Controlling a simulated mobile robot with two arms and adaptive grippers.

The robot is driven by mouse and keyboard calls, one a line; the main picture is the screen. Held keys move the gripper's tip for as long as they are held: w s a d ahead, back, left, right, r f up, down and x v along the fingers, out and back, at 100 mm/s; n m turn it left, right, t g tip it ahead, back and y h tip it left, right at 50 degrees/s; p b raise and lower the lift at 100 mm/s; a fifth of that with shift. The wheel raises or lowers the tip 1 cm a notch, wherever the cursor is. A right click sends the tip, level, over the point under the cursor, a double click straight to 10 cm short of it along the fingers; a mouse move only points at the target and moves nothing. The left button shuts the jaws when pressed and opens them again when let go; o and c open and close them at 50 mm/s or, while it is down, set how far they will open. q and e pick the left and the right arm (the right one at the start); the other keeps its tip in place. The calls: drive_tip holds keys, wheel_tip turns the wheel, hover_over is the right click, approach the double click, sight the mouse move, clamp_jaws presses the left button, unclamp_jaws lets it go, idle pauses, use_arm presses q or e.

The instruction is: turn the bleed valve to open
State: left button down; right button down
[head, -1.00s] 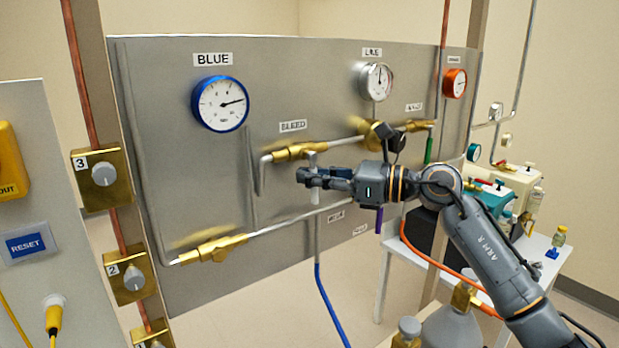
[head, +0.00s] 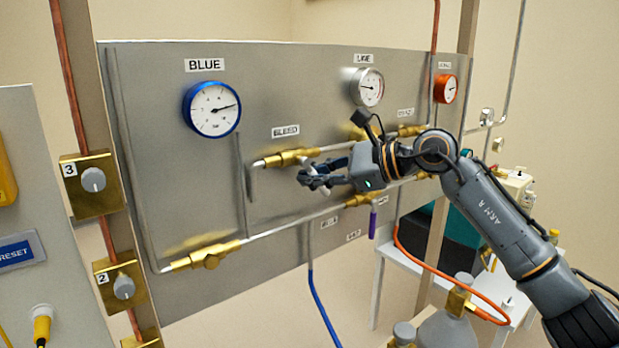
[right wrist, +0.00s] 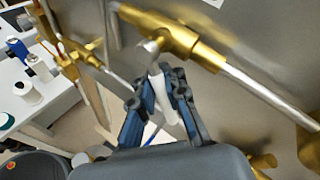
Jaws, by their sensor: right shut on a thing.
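The bleed valve (head: 291,157) is a brass fitting under the BLEED label (head: 285,131) on the grey panel, in a metal pipe. In the right wrist view its brass body (right wrist: 180,38) is at the top. Its pale lever (right wrist: 160,90) runs down from a stem into my right gripper (right wrist: 165,92), whose two fingers are shut on it. In the head view the right gripper (head: 312,181) is just below the valve, and the lever shows as a pale piece tilted down to the right, partly hidden by the fingers. My left gripper is not in view.
A blue-rimmed gauge (head: 211,107), a line gauge (head: 367,87) and an orange gauge (head: 445,88) sit higher on the panel. A purple-handled valve (head: 373,224) is right of and below the gripper. A lower brass valve (head: 208,255) is at left. Bottles and an orange hose stand at right.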

drive_tip(key=shift+d, duration=0.1)
drive_tip(key=c, duration=1.4)
unclamp_jaws()
drive_tip(key=shift+d+r, duration=0.1)
drive_tip(key=shift+c, duration=0.2)
drive_tip(key=shift+o, duration=0.3)
drive_tip(key=shift+s+d, duration=0.15)
drive_tip(key=shift+a, duration=0.2)
